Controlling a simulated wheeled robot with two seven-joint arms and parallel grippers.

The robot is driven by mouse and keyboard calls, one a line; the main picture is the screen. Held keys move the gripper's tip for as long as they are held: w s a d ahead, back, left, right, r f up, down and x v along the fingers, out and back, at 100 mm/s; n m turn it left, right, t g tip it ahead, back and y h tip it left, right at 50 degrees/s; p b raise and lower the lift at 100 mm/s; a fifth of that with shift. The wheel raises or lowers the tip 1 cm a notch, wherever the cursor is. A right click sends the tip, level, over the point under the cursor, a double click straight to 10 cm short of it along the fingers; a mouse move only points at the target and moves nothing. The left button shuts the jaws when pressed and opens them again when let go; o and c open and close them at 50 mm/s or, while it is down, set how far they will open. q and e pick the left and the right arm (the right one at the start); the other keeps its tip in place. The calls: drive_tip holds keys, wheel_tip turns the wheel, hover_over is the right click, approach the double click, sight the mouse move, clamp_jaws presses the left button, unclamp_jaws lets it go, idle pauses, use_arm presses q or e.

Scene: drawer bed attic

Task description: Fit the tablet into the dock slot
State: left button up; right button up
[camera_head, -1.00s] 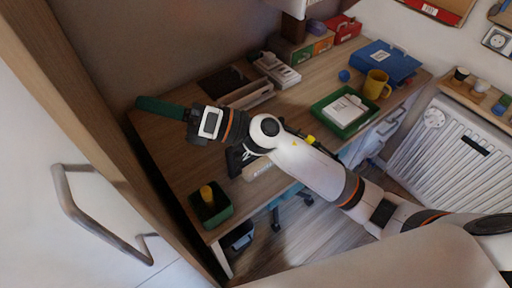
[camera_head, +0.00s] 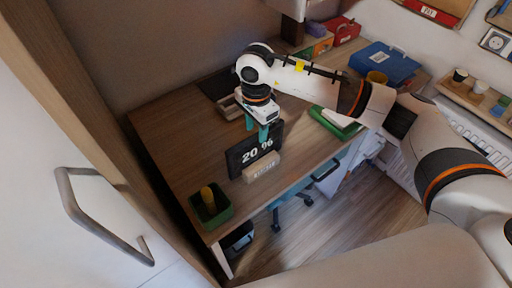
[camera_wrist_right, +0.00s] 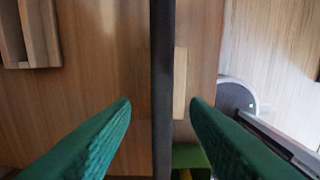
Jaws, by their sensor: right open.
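The tablet (camera_head: 255,149) is a dark panel showing large white digits. It stands upright, slightly tilted, near the desk's front edge. The dock (camera_head: 261,166) is a pale wooden block with lettering, directly in front of the tablet's lower edge. Whether that edge sits in the slot is hidden. My right gripper (camera_head: 257,132) points down at the tablet's top edge, its green fingers open. In the right wrist view the tablet (camera_wrist_right: 162,90) is a dark edge-on strip between the parted fingertips (camera_wrist_right: 161,104), with gaps on both sides. The pale dock (camera_wrist_right: 180,82) lies right of it. My left gripper is not in view.
A green pen box (camera_head: 211,213) with a yellow object stands at the desk's front left. The left part of the desk (camera_head: 178,136) is clear.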

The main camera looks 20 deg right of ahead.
sight(256, 146)
wheel_tip(256, 146, down, 3)
drive_tip(key=shift+r, duration=0.2)
wheel_tip(256, 146, down, 4)
drive_tip(key=shift+s+a+f+p, duration=0.1)
drive_tip(key=shift+s+f+p, duration=0.05)
drive_tip(key=shift+p, duration=0.8)
drive_tip(key=shift+f, duration=0.45)
drive_tip(key=shift+r, duration=0.1)
clamp_jaws()
